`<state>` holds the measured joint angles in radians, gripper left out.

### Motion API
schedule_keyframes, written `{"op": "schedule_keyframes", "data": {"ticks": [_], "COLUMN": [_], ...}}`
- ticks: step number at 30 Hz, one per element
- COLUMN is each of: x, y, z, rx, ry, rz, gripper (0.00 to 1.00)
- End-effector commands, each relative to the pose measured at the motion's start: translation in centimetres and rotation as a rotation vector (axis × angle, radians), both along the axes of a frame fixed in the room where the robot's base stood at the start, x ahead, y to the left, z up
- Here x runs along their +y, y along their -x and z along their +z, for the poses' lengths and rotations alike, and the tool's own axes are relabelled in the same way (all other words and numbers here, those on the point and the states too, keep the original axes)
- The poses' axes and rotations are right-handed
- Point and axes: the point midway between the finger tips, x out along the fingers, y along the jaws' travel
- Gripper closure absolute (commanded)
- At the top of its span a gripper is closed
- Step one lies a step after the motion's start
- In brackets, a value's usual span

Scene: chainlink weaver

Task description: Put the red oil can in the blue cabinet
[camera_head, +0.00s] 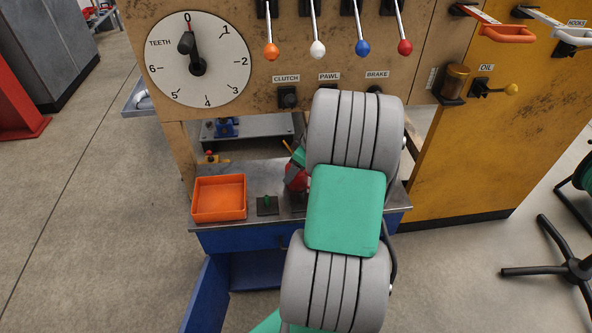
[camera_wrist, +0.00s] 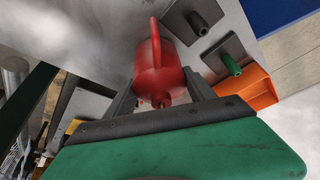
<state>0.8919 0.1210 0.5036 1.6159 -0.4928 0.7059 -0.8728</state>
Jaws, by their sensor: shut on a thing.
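The red oil can (camera_head: 294,178) is mostly hidden behind my arm in the head view, at the metal worktop's middle. In the wrist view the red oil can (camera_wrist: 158,72) sits between the two dark fingers of my gripper (camera_wrist: 160,90), which is shut on it. I cannot tell whether the can still touches the worktop. The blue cabinet (camera_head: 245,238) is below the worktop. Its door (camera_head: 207,293) hangs open at the left, and its dark inside (camera_head: 256,270) shows partly behind my arm.
An orange tray (camera_head: 219,213) stands on the worktop's left, beside a small dark plate with a green peg (camera_head: 267,205). A yellow-brown machine panel with a dial (camera_head: 198,90) and several levers rises behind. Open floor lies to the left.

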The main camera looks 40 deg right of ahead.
Motion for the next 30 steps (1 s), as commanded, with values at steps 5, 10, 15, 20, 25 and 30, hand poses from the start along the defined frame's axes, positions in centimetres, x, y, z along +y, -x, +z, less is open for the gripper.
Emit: {"op": "schedule_keyframes", "data": {"ticks": [5,10,15,20,25,30], "x": [-0.1,0.0,-0.1,0.0,0.0,-0.4], "y": [-0.1,0.0,0.0,0.0,0.0,0.7], "z": [0.2,-0.2,-0.1,-0.1,0.1,2.4], "rx": [-0.003,-0.002,-0.002,-0.002,-0.003,-0.005], "ry": [0.004,0.003,0.003,0.003,0.003,0.005], "rz": [0.000,0.001,0.001,0.001,0.001,-0.001], "gripper": [0.95,0.36,0.22,0.16,0.16,0.16]}}
